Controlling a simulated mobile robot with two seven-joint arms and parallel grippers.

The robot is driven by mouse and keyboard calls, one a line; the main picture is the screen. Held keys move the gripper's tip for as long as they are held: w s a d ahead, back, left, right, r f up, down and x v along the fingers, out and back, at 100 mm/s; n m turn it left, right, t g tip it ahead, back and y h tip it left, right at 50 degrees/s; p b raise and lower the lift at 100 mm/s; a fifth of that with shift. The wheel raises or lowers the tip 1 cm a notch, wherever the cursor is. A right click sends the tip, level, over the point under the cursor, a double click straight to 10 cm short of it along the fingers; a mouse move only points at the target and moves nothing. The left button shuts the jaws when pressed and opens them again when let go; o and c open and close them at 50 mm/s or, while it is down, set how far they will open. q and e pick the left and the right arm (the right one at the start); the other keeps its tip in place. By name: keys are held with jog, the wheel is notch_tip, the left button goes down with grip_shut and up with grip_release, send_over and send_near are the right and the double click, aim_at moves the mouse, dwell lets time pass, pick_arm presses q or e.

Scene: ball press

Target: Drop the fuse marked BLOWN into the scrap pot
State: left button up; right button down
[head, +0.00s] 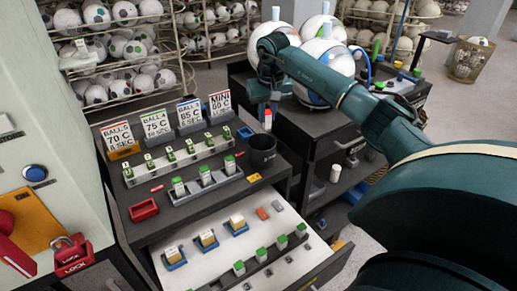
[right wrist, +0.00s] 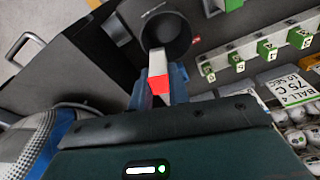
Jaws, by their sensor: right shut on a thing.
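My right gripper (head: 268,108) is shut on a white fuse with a red end (head: 267,121). The right wrist view shows the fuse (right wrist: 158,68) between the blue fingers (right wrist: 158,84), its white end pointing toward the black scrap pot (right wrist: 166,28). In the head view the pot (head: 262,151) stands at the right edge of the bench top, and the fuse is above it, apart from it. No BLOWN lettering is readable on the fuse. The pot's inside looks dark and empty. My left gripper is not in view.
Green-topped fuses stand in racks (head: 215,185) on the bench beside the pot. Temperature cards (head: 156,124) stand behind. A red tray (head: 144,210) is at the front left. An open drawer (head: 290,215) holds more parts. A black cart (head: 330,125) is to the right.

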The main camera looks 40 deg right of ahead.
aim_at(268, 130)
jog(key=shift+d+f+b, duration=0.15)
jog(key=shift+f+b, duration=0.25)
jog(key=shift+f, duration=0.3)
notch_tip(268, 130, down, 4)
jog(key=b, duration=0.3)
jog(key=shift+f+b, duration=0.4)
jog(key=shift+b, duration=0.1)
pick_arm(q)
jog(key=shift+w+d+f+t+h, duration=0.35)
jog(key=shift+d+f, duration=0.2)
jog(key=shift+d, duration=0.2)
pick_arm(e)
jog(key=shift+r, duration=0.1)
jog(key=c, duration=1.3)
grip_release()
jog(key=shift+o, duration=0.2)
jog(key=shift+s+r, duration=0.1)
jog(key=shift+r, duration=0.4)
pick_arm(q)
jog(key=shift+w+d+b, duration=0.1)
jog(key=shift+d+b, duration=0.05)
jog(key=shift+b, duration=0.15)
pick_arm(e)
notch_tip(268, 130, up, 12)
jog(key=s, duration=0.1)
jog(key=shift+s+a, duration=0.35)
jog(key=shift+s, duration=0.05)
